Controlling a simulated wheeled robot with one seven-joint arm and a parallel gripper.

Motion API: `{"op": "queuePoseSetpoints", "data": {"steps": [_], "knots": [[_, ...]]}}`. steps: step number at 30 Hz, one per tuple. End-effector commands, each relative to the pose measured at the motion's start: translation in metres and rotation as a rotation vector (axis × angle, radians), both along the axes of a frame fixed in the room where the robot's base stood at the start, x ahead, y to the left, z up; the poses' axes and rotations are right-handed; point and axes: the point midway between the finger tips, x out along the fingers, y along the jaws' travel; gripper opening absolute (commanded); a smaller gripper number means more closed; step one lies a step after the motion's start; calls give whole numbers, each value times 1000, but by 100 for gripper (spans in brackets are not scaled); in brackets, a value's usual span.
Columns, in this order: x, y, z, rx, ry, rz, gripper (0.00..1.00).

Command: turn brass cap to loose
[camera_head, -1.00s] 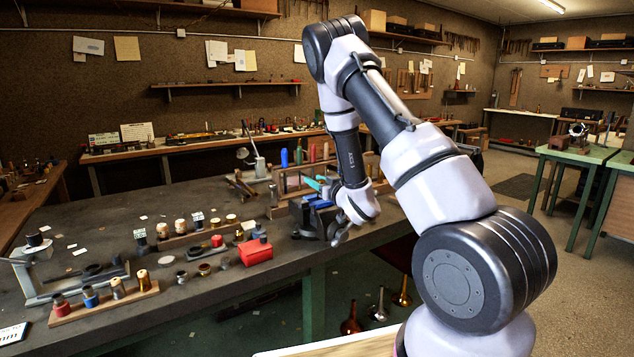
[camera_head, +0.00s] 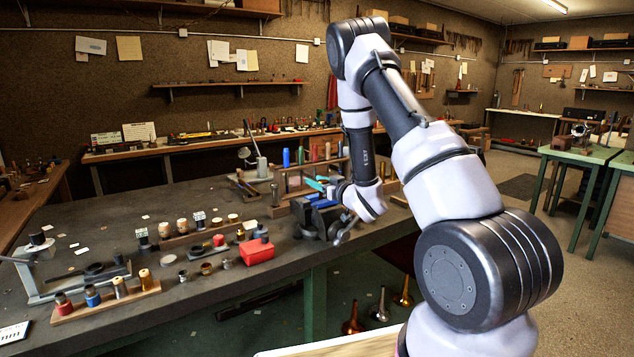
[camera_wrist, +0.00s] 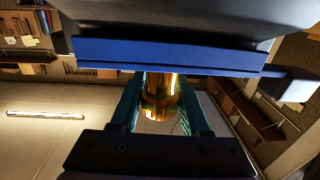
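The brass cap (camera_wrist: 160,95) shows in the wrist view as a shiny gold cylinder, upright in the picture, below a blue jaw edge (camera_wrist: 165,55). My gripper (camera_wrist: 162,105) has its two teal fingers on either side of it, close against its sides, and looks shut on it. In the head view my gripper (camera_head: 318,183) reaches in at the dark vise with blue jaws (camera_head: 325,204) near the bench's right end. The cap is too small to make out there. Its far end is hidden behind the blue jaw in the wrist view.
A wooden rack (camera_head: 295,182) with upright tools stands just behind the vise. A red box (camera_head: 257,251) and several small caps and plugs stand on the bench (camera_head: 150,215) to the left. Horn bells (camera_head: 378,306) stand on the floor below the bench edge.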

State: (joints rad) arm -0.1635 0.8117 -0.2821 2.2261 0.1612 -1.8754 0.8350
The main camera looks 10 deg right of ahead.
Motion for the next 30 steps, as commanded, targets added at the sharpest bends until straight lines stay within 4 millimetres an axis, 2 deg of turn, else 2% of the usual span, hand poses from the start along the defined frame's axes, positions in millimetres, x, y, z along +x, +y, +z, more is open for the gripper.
{"op": "queuePoseSetpoints", "data": {"steps": [1,2,11,14,17,24,30], "knots": [[0,0,-1,0,2,0,68],[0,0,-1,0,2,0,72],[-1,-1,0,-1,-1,0,72],[-6,-4,1,-1,-1,-2,72],[-19,-11,1,2,0,-4,72],[-65,-31,0,1,1,-5,72],[-91,-41,0,0,1,-2,72]]}}
